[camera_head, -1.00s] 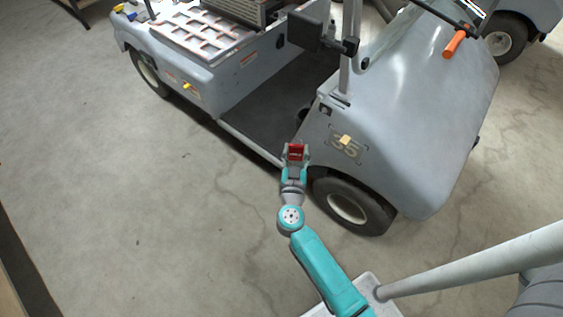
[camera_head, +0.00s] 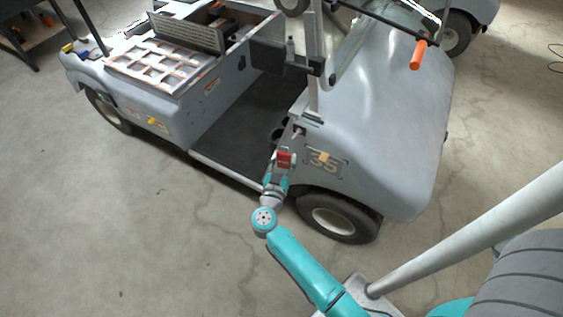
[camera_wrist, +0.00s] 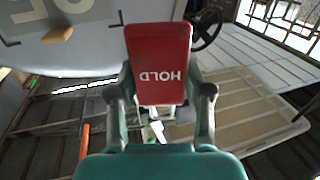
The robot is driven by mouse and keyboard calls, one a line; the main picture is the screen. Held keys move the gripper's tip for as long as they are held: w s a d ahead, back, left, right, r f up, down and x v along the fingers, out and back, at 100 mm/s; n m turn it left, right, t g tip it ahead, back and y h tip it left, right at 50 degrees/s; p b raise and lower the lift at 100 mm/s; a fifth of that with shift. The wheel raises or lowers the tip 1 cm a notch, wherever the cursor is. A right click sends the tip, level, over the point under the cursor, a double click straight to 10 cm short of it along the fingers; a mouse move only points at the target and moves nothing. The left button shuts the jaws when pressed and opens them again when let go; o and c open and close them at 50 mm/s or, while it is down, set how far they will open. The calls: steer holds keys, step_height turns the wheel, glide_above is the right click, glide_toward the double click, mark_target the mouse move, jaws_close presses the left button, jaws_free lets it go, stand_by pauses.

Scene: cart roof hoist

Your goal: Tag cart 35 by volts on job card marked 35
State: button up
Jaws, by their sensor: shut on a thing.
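Cart 35 (camera_head: 400,120) is a grey cart with the number 35 (camera_head: 322,161) on its front side panel and a small tan piece stuck over the digits. My gripper (camera_head: 281,172) is shut on a red tag (camera_head: 285,159), held beside the cart's front corner. In the wrist view the red tag (camera_wrist: 158,60) reads HOLD, upside down, between my two fingers (camera_wrist: 160,98). The number panel (camera_wrist: 60,15) also shows there at the upper left. The job card cannot be made out.
The front wheel (camera_head: 338,218) is just below and right of my gripper. A steering wheel (camera_wrist: 206,28) shows in the wrist view. A black box-like part (camera_head: 268,57) sits by the post. Open floor (camera_head: 90,220) lies to the left.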

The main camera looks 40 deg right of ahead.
mark_target(297, 137)
steer(key=shift+w+d+f, duration=0.15)
steer(key=shift+w+d, duration=0.25)
steer(key=shift+d, duration=0.75)
steer(key=shift+w+d+f, duration=0.15)
steer(key=shift+w+d, duration=0.3)
steer(key=shift+d, duration=0.75)
steer(key=shift+w+d+f, duration=0.15)
steer(key=shift+w+d, duration=0.25)
steer(key=shift+d, duration=0.75)
steer(key=o, duration=1.4)
steer(key=shift+c, duration=0.2)
steer(key=v, duration=1.2)
steer(key=shift+r, duration=0.1)
